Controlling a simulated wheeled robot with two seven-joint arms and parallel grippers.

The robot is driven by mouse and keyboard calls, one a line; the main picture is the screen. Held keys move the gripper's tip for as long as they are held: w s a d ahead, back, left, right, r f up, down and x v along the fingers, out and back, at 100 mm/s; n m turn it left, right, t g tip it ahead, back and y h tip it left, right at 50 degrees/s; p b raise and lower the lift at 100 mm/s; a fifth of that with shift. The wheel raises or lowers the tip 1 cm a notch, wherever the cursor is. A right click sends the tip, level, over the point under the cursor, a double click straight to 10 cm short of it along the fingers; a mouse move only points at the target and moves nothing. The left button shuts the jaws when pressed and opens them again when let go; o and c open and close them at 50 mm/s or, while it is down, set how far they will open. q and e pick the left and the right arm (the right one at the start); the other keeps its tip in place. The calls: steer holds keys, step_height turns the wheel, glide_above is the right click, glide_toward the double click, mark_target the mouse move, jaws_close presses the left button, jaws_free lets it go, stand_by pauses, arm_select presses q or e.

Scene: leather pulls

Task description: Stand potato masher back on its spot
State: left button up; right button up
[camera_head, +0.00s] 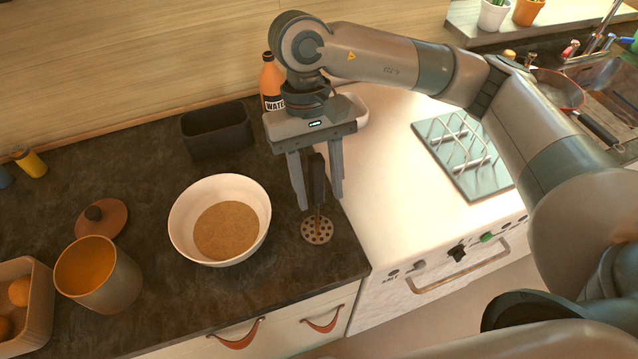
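The potato masher (317,182) stands upright on the dark countertop, near its right end beside the white stove. It has a dark handle and a round, perforated brown head (317,230) at the bottom. My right gripper (319,203) points down from above, with its two fingers apart on either side of the handle. The gripper looks open, with a gap showing between the handle and the right finger. Any contact on the left side is hard to tell. No spot marking shows under the masher's head. My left gripper is not in view.
A white bowl (186,232) of brown grains stands just left of the masher. A black bin (217,132) and an orange bottle (271,80) are behind. A pot (120,285), lid (102,219) and crate (40,315) are at left. The stove (385,190) adjoins on the right.

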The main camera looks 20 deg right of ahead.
steer(key=shift+b+v, duration=0.4)
steer(key=shift+v, duration=0.4)
steer(key=b+v, duration=0.2)
steer(key=v, duration=0.7)
steer(key=shift+w+r+b, duration=0.1)
steer(key=shift+b, duration=0.2)
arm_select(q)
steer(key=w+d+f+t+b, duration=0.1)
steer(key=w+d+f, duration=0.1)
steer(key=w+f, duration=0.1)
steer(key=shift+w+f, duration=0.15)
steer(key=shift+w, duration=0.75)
arm_select(e)
steer(key=v, duration=0.6)
steer(key=shift+r, duration=0.3)
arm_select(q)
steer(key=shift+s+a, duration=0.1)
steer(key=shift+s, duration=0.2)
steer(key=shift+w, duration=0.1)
